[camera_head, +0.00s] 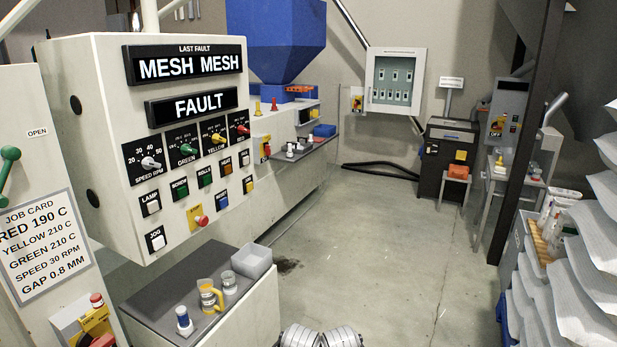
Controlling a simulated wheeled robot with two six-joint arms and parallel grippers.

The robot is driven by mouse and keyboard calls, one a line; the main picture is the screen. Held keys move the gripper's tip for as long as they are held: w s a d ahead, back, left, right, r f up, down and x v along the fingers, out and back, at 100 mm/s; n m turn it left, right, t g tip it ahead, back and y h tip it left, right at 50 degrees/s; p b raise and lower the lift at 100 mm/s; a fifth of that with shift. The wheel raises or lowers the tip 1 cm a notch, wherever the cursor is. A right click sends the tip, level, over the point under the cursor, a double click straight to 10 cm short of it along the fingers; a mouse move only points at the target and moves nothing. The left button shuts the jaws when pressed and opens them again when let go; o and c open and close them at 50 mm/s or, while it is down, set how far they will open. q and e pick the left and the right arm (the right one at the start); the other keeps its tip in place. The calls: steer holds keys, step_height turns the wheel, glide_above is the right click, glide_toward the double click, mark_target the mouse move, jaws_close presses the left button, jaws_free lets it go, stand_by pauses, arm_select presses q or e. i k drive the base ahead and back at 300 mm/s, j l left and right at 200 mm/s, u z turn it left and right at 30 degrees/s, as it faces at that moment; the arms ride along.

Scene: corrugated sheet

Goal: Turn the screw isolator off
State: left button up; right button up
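No label reading screw isolator is legible, so I cannot tell which switch it is. A yellow plate with a red part (265,148) is on the long machine behind the control panel. A yellow box with red parts (97,318) is at the lower left. Switch positions are too small to read. Neither gripper can be made out; only grey ribbed parts, apparently mine, show at the bottom edge.
The control panel (107,150) reads "MESH MESH" and "FAULT". A dark-topped bench (160,299) holding a yellow mug (209,296) is in front of it. Corrugated sheets (590,262) and a dark post (528,110) stand at the right. The middle floor (385,250) is clear.

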mark_target(267, 148)
steer(key=i+z, duration=0.45)
steer(key=i, duration=1.1)
steer(key=i+z, duration=0.2)
steer(key=i, duration=1.6)
steer(key=i+u, duration=0.4)
steer(key=i, duration=0.2)
steer(key=i+u, duration=0.4)
steer(key=i, duration=0.25)
steer(key=i+j+u, duration=0.15)
steer(key=i+j, duration=0.2)
steer(key=i+j+u, duration=0.15)
steer(key=i+j, duration=0.15)
steer(key=i, duration=0.3)
steer(key=i+j, duration=0.3)
steer(key=j, duration=0.2)
